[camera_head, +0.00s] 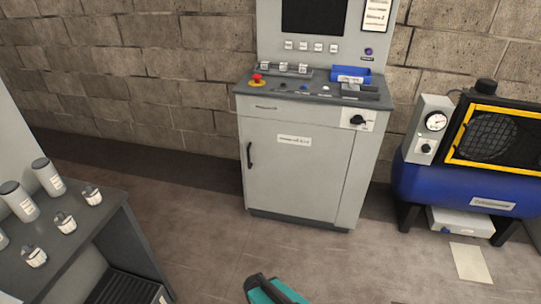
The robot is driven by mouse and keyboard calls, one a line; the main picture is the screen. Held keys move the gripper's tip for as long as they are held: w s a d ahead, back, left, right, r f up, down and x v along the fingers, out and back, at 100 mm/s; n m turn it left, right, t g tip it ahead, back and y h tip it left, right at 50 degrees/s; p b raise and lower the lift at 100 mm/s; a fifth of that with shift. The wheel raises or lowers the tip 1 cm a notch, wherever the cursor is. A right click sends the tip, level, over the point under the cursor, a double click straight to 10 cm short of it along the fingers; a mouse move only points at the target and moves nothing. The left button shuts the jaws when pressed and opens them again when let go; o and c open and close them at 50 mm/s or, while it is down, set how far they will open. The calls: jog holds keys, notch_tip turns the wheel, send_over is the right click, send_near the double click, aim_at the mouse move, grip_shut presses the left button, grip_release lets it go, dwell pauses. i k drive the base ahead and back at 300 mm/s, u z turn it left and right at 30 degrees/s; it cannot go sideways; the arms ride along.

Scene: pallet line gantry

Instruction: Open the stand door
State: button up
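The stand is a grey control cabinet (348,185) against the back wall, in the middle of the head view. Its door (300,175) is a flat light-grey panel with a white label, and it looks shut. A black vertical handle (250,155) is on the door's left edge. A shallow drawer front (275,109) is above the door. A teal and black part, likely of my arm, shows at the bottom edge, on the floor side of the cabinet and apart from it. My gripper's fingers are not in view.
A dark table (88,232) with several grey containers stands at the left. A blue compressor (450,187) with a yellow-framed guard stands at the right. A paper sheet (470,262) lies on the floor before it. The floor (225,245) before the cabinet is clear.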

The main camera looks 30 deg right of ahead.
aim_at(295, 169)
jog(key=k, duration=0.65)
jog(key=u, duration=0.6)
jog(key=i, duration=1.25)
jog(key=u, duration=0.45)
